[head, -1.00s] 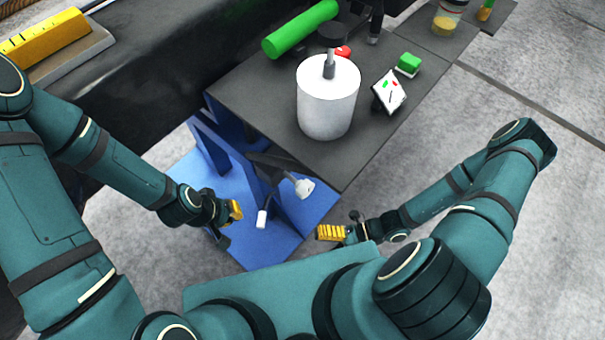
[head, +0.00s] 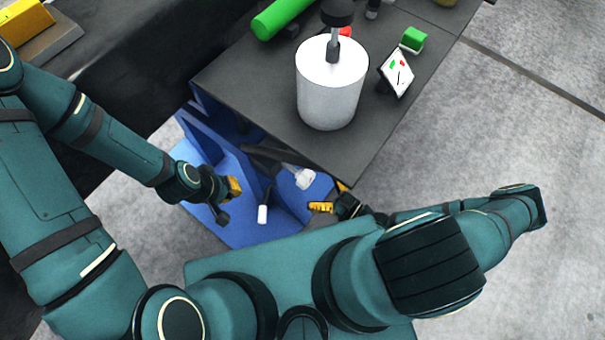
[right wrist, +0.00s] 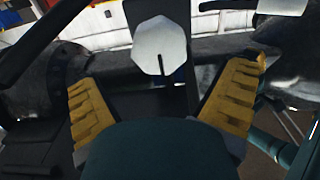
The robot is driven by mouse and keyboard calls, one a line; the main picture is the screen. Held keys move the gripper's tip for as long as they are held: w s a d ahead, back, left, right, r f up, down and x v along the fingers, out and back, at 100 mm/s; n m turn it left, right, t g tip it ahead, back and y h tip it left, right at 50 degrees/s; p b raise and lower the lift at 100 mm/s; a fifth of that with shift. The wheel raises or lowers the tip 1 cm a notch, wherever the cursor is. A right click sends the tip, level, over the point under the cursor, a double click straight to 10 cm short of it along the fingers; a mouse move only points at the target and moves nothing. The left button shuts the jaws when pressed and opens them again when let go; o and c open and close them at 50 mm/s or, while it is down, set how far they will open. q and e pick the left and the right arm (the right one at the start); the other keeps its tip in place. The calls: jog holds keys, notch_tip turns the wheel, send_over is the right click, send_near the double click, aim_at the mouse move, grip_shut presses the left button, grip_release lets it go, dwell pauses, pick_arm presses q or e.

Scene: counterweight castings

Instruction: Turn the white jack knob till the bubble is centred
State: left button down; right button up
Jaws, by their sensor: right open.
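The white jack knob (head: 304,179) sits at the end of a dark shaft under the front edge of the dark table. In the right wrist view the faceted knob (right wrist: 158,47) has a dark line on its face and lies ahead of the yellow fingers, between them in the picture. My right gripper (head: 331,196) is open and empty, close to the knob's right, with no contact visible. My left gripper (head: 230,198) hangs left of the knob, over the blue frame; its finger opening is unclear. I cannot make out a bubble.
A white cylinder (head: 330,95) with a dark-topped post stands on the dark table (head: 255,95). A tilted white panel (head: 397,72) with red and green marks stands right of it. The blue frame (head: 235,230) and a small white-ended piece (head: 263,214) lie below, near both grippers.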

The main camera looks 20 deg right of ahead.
aim_at(310, 181)
jog(key=x, duration=0.6)
jog(key=shift+w+a, duration=0.25)
jog(key=shift+w, duration=0.1)
jog(key=c, duration=1.1)
jog(key=shift+c, duration=0.2)
